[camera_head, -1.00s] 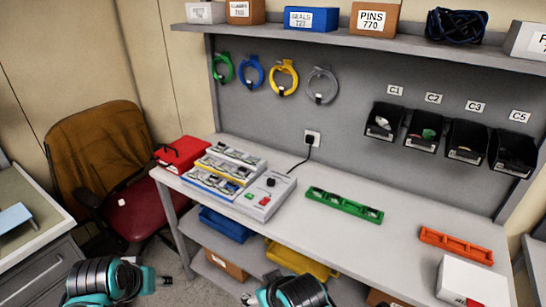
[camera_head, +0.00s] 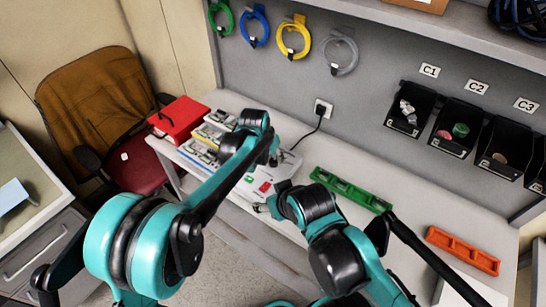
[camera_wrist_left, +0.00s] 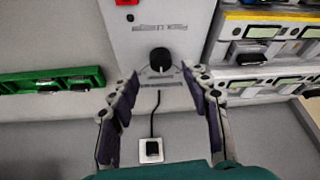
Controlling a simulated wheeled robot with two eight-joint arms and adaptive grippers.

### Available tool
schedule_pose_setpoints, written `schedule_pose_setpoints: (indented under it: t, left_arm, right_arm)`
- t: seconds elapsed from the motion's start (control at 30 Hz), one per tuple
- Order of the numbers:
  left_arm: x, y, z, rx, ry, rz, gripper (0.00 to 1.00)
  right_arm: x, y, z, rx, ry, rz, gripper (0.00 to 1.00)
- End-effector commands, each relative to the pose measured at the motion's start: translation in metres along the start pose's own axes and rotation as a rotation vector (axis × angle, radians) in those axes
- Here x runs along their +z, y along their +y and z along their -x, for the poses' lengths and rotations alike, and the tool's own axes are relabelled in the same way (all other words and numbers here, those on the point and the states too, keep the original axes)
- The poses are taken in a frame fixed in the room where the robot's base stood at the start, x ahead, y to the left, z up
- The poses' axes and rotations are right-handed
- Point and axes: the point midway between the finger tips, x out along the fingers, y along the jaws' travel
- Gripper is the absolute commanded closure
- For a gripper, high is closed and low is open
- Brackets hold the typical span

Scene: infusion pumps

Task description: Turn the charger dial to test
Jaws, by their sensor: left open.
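The charger (camera_head: 286,168) stands on the bench with a light panel carrying a red and a green button. Its dial is hidden behind my left arm in the head view. In the left wrist view the dial is a round black knob (camera_wrist_left: 160,60) on the charger's panel (camera_wrist_left: 185,25). My left gripper (camera_wrist_left: 161,74) is open, with one finger on each side of the dial's line and the knob just beyond the fingertips. In the head view my left gripper (camera_head: 272,152) is over the charger. My right gripper (camera_head: 263,207) is low by the bench's front edge, its fingers unclear.
A green tray (camera_head: 350,189) lies right of the charger and an orange tray (camera_head: 462,251) farther right. A red case (camera_head: 178,120) is at the bench's left end. A black cord (camera_head: 312,130) runs to the wall socket (camera_head: 323,108). Bare bench lies between the trays and wall.

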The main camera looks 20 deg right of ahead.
Motion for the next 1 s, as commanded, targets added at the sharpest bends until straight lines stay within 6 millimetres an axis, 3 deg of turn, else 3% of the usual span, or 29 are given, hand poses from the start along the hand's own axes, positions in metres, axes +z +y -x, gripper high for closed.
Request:
schedule_pose_setpoints:
  t: [0.1,0.23,0.6,0.8,1.0]
  left_arm:
    - [0.0,0.0,-0.022,0.0,0.001,0.0,0.52]
    - [0.0,0.0,-0.036,0.0,0.001,0.001,0.52]
    - [0.0,-0.001,-0.043,-0.001,0.001,0.001,0.52]
    - [0.0,-0.001,-0.043,0.0,0.001,0.001,1.0]
    - [0.0,-0.001,-0.043,-0.002,0.001,0.005,1.0]
  right_arm:
    - [0.003,0.0,-0.005,0.0,0.0,0.0,0.32]
    - [0.005,0.0,-0.007,0.0,0.0,0.0,0.32]
    - [0.005,0.0,-0.007,0.0,0.0,0.0,0.32]
    - [0.005,0.0,-0.007,0.0,0.0,0.0,0.32]
    - [0.005,0.0,-0.007,0.0,0.0,0.0,0.32]
